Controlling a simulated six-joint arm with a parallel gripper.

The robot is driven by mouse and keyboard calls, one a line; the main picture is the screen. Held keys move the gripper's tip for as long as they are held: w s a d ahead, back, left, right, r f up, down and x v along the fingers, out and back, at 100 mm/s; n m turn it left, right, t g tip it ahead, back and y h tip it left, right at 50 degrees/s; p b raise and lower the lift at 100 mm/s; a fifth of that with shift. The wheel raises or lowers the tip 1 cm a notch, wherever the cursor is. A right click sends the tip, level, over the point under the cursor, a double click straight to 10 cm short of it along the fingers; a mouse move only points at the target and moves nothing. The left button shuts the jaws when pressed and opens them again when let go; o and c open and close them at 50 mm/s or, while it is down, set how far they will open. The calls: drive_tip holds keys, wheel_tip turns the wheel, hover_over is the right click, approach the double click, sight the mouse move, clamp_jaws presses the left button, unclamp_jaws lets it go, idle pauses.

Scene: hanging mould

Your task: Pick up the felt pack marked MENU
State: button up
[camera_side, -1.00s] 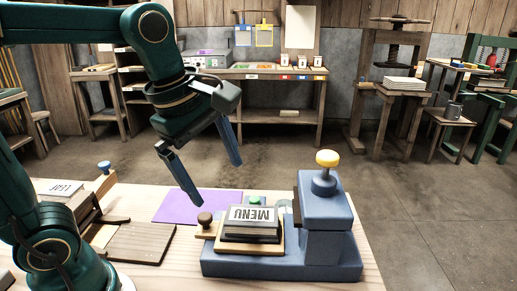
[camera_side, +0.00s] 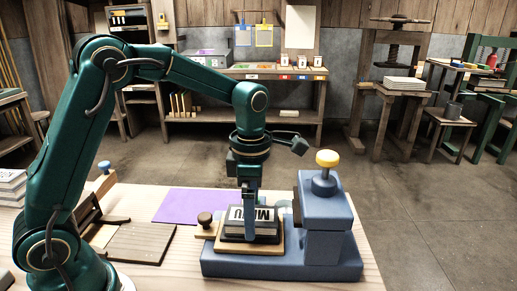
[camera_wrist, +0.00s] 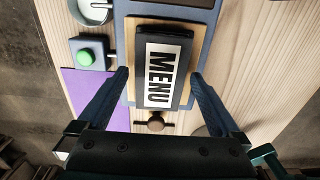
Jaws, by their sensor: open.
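The felt pack marked MENU (camera_side: 262,224) is a dark block with a white label in black letters. It lies on a wooden board (camera_side: 270,249) on the blue press base, and it also shows in the wrist view (camera_wrist: 161,73). My gripper (camera_side: 250,225) is open and points down at the pack. In the wrist view my gripper's fingers (camera_wrist: 160,85) stand on either side of the pack's near part, with gaps showing. In the side view one finger hides part of the label. Whether the fingers touch the pack I cannot tell.
The blue press (camera_side: 325,215) with a yellow knob rises close to the right of the pack. A brown knob (camera_side: 205,219) stands at its left. A green button (camera_wrist: 86,56) and a purple sheet (camera_side: 190,203) are nearby. A brown board (camera_side: 140,242) lies further left.

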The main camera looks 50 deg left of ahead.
drive_tip(key=shift+f, duration=0.45)
drive_tip(key=c, duration=1.4)
drive_tip(key=shift+r, duration=0.15)
